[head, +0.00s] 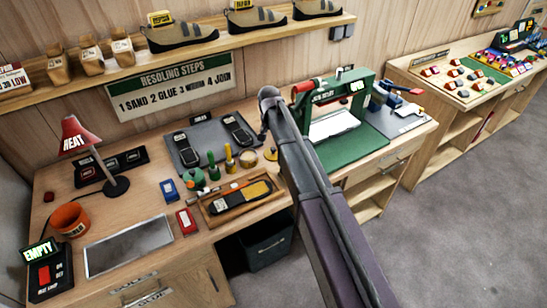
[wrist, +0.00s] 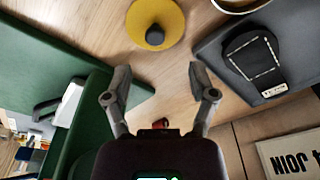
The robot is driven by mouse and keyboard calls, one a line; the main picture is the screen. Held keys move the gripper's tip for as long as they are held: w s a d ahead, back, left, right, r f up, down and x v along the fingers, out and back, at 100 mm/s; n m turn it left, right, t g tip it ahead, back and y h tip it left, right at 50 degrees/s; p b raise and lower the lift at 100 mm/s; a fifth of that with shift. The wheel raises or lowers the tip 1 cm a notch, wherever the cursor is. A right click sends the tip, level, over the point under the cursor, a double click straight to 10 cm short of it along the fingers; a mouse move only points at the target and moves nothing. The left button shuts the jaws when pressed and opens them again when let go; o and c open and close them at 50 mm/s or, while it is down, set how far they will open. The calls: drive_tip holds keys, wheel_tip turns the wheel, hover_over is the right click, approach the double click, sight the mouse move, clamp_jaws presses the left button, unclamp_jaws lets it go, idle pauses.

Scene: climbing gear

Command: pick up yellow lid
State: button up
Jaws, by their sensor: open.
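The yellow lid (wrist: 152,27) is a round yellow disc with a dark knob in its middle. It lies flat on the wooden bench at the top of the wrist view, cut slightly by the frame edge. In the head view a small part of the yellow lid (head: 270,154) shows just left of my arm. My gripper (wrist: 158,78) is open and empty, its two fingers spread apart. The lid lies beyond the fingertips, not between them.
A green press (head: 350,145) stands right of the lid in the head view. A grey mat (head: 203,141) with black soles lies left. A yellow-topped bottle (head: 229,158), a round tin (head: 248,158) and a wooden tray (head: 216,220) are close by. A shelf (head: 180,68) runs above.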

sight(273, 148)
drive_tip(key=shift+w+f+b, duration=0.1)
drive_tip(key=shift+f+b, duration=0.45)
drive_tip(key=shift+f, duration=0.3)
drive_tip(key=f+b, duration=0.3)
drive_tip(key=shift+d+f, duration=0.15)
drive_tip(key=shift+d, duration=0.2)
drive_tip(key=shift+w+f+b, duration=0.1)
drive_tip(key=shift+f+b, duration=0.8)
drive_tip(key=shift+b, duration=0.15)
clamp_jaws()
